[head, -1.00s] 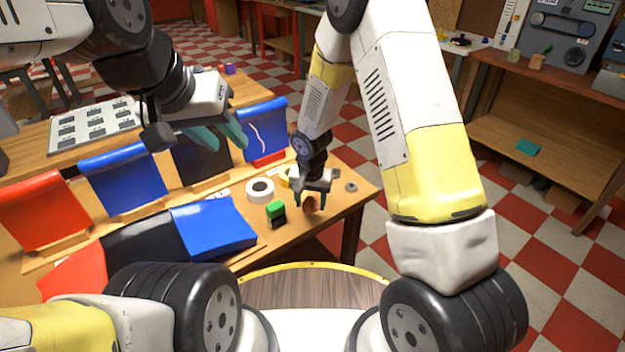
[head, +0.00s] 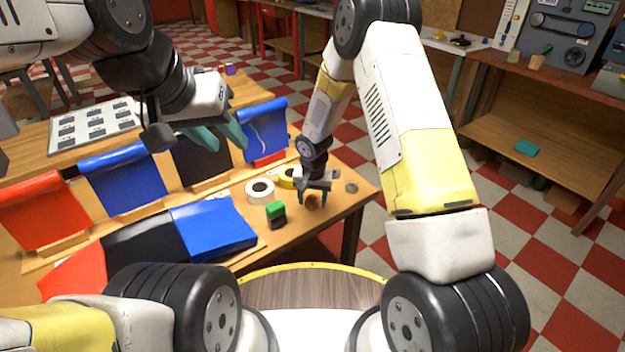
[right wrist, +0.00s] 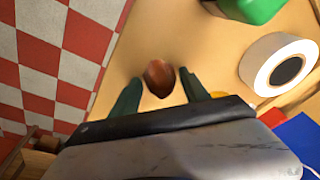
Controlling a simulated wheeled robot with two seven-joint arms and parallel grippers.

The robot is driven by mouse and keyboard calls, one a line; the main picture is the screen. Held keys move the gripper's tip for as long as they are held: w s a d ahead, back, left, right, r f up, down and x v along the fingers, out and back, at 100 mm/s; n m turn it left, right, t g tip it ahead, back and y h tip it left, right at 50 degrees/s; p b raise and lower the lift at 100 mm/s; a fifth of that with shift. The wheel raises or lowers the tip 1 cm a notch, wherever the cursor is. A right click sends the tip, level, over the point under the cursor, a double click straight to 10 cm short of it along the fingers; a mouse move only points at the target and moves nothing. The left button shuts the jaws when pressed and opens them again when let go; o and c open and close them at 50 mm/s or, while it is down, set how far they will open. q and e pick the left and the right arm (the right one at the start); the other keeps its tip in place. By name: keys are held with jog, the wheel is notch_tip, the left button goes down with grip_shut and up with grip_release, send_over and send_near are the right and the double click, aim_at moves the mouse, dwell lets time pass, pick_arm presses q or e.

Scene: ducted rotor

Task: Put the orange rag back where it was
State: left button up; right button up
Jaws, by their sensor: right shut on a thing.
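The orange rag (head: 312,203) shows as a small crumpled brownish-orange lump near the right end of the wooden table. In the right wrist view the rag (right wrist: 158,77) sits between the two dark green fingers of my right gripper (right wrist: 157,92). My right gripper (head: 312,196) points down at the table and is shut on the rag. I cannot tell whether the rag still touches the tabletop. My left gripper (head: 217,132) hangs in the air over the fabric-covered bins, its teal fingers apart with nothing seen between them.
A green block-like item (head: 276,213) and a white tape roll (head: 260,190) lie left of my right gripper. Blue, black and red covers (head: 212,226) fill the table's left.

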jog(key=o, duration=1.3)
notch_tip(320, 180, up, 11)
jog(key=s, duration=0.2)
notch_tip(320, 180, up, 9)
send_over(313, 204)
jog(key=s+d, duration=0.2)
jog(key=d, duration=0.2)
jog(key=s+d+r+t, duration=0.1)
jog(key=s+d+r, duration=0.2)
jog(key=r, duration=0.2)
jog(key=s+d+r+t, duration=0.1)
jog(key=s+d+r, duration=0.2)
jog(key=r, duration=0.3)
jog(key=s+d+r, duration=0.1)
jog(key=s+r, duration=0.1)
jog(key=s, duration=0.3)
jog(key=s+d+r+n+t+y, duration=0.1)
jog(key=s+r, duration=0.2)
jog(key=s, duration=0.3)
jog(key=s+d+r+n+t+y, duration=0.1)
jog(key=s+d+r, duration=0.1)
jog(key=s, duration=0.3)
jog(key=shift+s+r, duration=0.2)
jog(key=shift+r, duration=0.2)
